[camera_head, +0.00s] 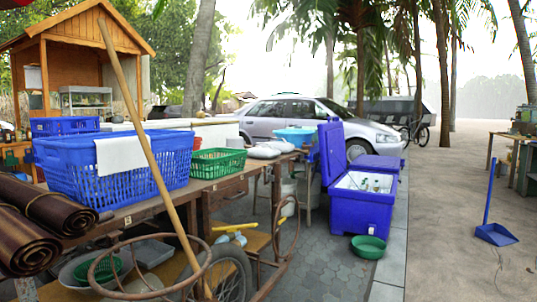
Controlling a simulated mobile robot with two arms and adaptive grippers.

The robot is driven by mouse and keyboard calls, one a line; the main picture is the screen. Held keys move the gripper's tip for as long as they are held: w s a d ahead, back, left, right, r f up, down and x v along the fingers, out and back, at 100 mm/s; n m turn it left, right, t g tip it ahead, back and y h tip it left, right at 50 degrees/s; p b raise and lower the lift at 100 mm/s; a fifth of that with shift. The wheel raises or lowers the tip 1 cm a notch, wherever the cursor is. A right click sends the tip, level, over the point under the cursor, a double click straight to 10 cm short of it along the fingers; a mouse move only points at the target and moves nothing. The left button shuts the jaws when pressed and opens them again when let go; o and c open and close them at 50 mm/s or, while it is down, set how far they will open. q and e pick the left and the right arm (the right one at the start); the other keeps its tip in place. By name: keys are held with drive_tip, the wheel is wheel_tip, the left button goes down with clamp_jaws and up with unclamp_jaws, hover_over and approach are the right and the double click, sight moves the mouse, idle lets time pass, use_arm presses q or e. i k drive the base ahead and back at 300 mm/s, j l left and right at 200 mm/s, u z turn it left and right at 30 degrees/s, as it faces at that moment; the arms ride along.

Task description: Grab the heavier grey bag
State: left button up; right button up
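Two pale grey-white bags lie side by side at the far end of the wooden cart table. The nearer bag (263,153) is on the left, and the other bag (280,146) is just behind it on the right. They look similar in size, and their weight cannot be told from the picture. Neither of my grippers is in view.
A green basket (218,163) sits left of the bags, and a large blue basket (110,165) stands nearer. A wooden pole (150,140) leans across the cart. An open blue cooler (362,205) stands right of the table.

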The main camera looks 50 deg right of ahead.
sight(285, 148)
drive_tip(key=z, duration=1.55)
